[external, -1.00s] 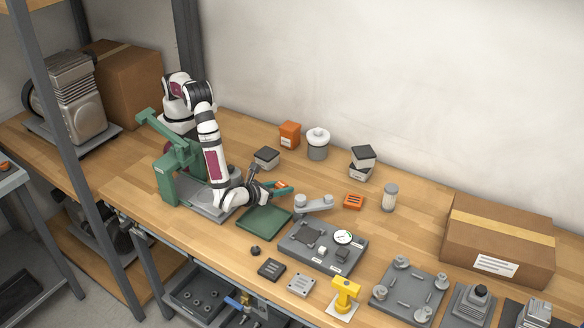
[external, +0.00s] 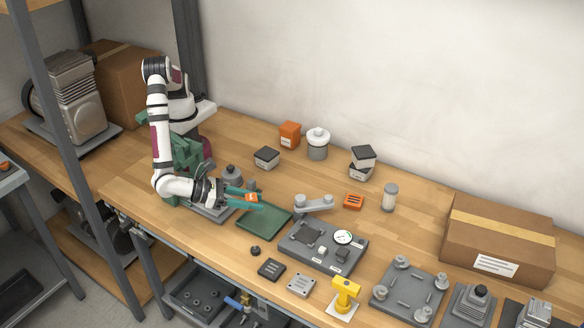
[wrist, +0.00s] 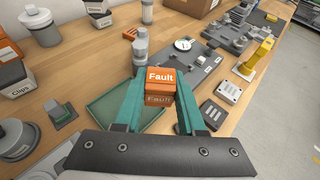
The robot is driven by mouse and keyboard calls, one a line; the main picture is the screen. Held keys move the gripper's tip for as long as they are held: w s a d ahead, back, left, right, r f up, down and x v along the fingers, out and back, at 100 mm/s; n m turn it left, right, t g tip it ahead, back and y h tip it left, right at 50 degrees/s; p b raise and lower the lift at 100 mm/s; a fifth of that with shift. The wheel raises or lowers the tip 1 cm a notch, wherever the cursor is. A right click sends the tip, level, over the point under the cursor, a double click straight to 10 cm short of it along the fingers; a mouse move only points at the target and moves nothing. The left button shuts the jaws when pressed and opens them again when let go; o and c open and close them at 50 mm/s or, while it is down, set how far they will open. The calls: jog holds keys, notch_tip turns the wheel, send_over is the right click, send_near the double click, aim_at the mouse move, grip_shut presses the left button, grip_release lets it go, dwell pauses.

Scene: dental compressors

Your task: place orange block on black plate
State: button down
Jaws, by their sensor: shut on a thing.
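My gripper (external: 243,199) has teal fingers and is shut on a small orange block (external: 252,197), held above the area by the green tray's left side. In the wrist view my gripper (wrist: 160,100) has the block (wrist: 161,84) between its fingers, and the block reads "Fault". A small black plate (external: 271,269) with slots lies on the bench in front of the grey fixture board, to the right of and nearer the front than my gripper. It also shows in the wrist view (wrist: 214,115), right of the fingers. Nothing lies on it.
A green tray (external: 264,222) lies empty near my gripper. The grey board (external: 323,256) with a gauge, a light slotted plate (external: 301,285) and a yellow fixture (external: 345,293) stand to the right. Another orange piece (external: 354,201) and an orange box (external: 290,134) are farther back.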

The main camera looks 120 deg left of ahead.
jog(key=w+d+m+t+h, duration=0.25)
jog(key=d+m+h, duration=0.55)
jog(key=d, duration=0.5)
jog(key=h, duration=0.1)
send_over(272, 268)
jog(key=shift+t, duration=0.45)
notch_tip(272, 268, down, 7)
jog(key=shift+d+r, duration=0.1)
jog(key=shift+r, duration=0.05)
jog(key=shift+f, duration=1.9)
jog(key=c, duration=0.5)
grip_release()
jog(key=shift+f, duration=0.15)
